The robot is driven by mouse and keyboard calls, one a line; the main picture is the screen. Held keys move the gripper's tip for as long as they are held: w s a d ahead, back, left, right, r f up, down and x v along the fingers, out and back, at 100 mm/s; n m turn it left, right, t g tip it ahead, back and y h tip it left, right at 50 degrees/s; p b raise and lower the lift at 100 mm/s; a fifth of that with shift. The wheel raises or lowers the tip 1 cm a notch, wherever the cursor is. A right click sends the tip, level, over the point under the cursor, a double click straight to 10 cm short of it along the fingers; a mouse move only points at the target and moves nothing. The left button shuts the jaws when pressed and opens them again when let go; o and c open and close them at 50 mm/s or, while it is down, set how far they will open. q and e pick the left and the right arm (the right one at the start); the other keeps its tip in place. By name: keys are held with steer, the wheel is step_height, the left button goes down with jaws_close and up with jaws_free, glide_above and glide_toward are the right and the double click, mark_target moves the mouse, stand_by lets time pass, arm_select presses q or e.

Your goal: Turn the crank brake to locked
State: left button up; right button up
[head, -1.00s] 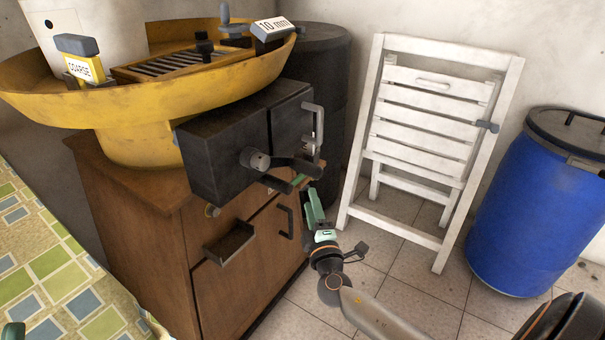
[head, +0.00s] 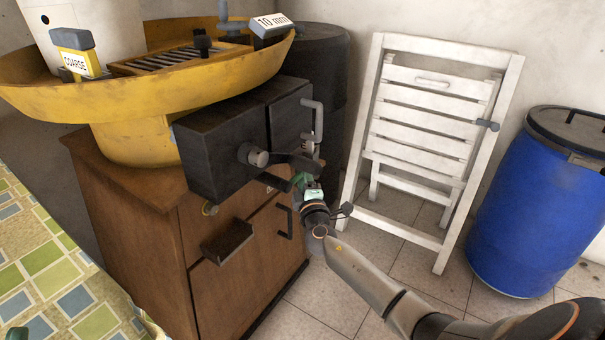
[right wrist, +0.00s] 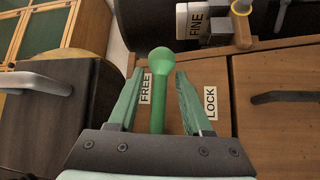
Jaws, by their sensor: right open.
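The crank brake is a green lever with a rounded knob (right wrist: 160,88), seen in the right wrist view between a FREE label (right wrist: 146,88) on the left and a LOCK label (right wrist: 210,103) on the right. It is nearer FREE. My right gripper (right wrist: 157,85) is open, with one finger on each side of the lever. I see gaps, so it does not grip it. In the head view my right gripper (head: 304,184) is beside the black box (head: 225,150) with the dark crank (head: 285,160), and the lever is hidden there. A green bit of my left gripper (head: 15,334) shows at the bottom-left corner.
A yellow basin (head: 120,103) stands above. A white folding chair (head: 420,130) and blue barrel (head: 530,210) stand right. Tiled floor between is clear.

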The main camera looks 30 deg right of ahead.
jaws_close()
